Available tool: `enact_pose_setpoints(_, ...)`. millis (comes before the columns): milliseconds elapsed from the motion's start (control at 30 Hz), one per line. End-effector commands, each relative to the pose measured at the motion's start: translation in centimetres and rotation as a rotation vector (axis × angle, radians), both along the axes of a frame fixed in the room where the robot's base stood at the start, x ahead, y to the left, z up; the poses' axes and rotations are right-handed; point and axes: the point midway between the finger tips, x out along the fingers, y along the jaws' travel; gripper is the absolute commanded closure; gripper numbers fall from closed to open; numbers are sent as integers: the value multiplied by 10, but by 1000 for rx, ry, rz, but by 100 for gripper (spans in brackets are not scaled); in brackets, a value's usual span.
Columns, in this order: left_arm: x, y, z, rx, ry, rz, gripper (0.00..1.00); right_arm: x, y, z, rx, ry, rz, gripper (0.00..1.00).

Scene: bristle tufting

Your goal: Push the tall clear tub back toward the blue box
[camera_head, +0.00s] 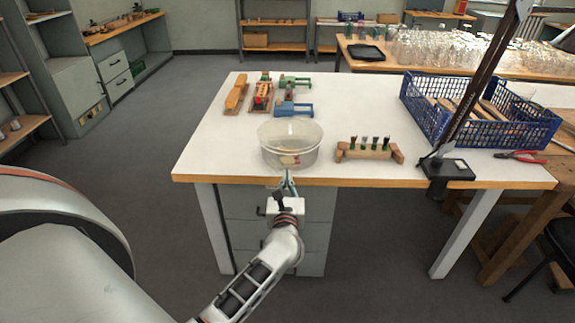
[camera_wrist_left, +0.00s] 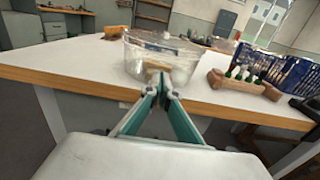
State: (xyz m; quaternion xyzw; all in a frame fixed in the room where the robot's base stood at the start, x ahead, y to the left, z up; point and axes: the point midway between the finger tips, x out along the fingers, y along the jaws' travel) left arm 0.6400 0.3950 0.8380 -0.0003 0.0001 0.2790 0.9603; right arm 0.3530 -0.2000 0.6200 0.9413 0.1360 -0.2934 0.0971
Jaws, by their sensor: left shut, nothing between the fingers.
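The tall clear tub (camera_head: 291,134) stands upright near the front edge of the white table, with a small tan and reddish piece showing low in it. It also shows in the left wrist view (camera_wrist_left: 160,52). My left gripper (camera_head: 287,178) is shut and empty, its tips at the tub's near side; I cannot tell if they touch it. The fingers show in the left wrist view (camera_wrist_left: 161,92). A blue openwork box (camera_head: 412,107) stands to the right with rods or handles in it. My right gripper is not in view.
Behind the tub are a blue device (camera_head: 293,109), a green one (camera_head: 296,81) and orange wooden pieces (camera_head: 236,96). A wooden block with tufts (camera_head: 368,152) sits to the tub's right. A black stand (camera_head: 447,168) and red pliers (camera_head: 522,157) are at the right edge.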

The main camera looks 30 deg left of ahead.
Motion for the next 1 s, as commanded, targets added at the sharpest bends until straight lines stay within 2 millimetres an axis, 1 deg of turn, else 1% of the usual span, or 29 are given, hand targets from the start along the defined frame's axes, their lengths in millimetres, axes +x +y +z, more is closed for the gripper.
enact_pose_setpoints(33,10,6,1,2,-2,1,100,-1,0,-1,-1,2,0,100)
enact_pose_setpoints(100,21,13,1,2,-2,1,100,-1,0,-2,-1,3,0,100)
enact_pose_setpoints(200,34,22,1,2,0,0,100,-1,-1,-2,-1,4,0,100)
enact_pose_setpoints(333,47,31,1,2,-1,1,100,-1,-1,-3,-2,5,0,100)
enact_pose_setpoints(533,56,36,0,1,-1,0,100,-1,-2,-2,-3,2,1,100)
enact_pose_setpoints(867,57,36,0,0,0,0,100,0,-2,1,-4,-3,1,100)
enact_pose_setpoints(967,62,40,-1,1,0,0,100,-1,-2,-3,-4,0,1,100)
enact_pose_setpoints(1000,67,43,-2,1,0,0,100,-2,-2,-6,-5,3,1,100)
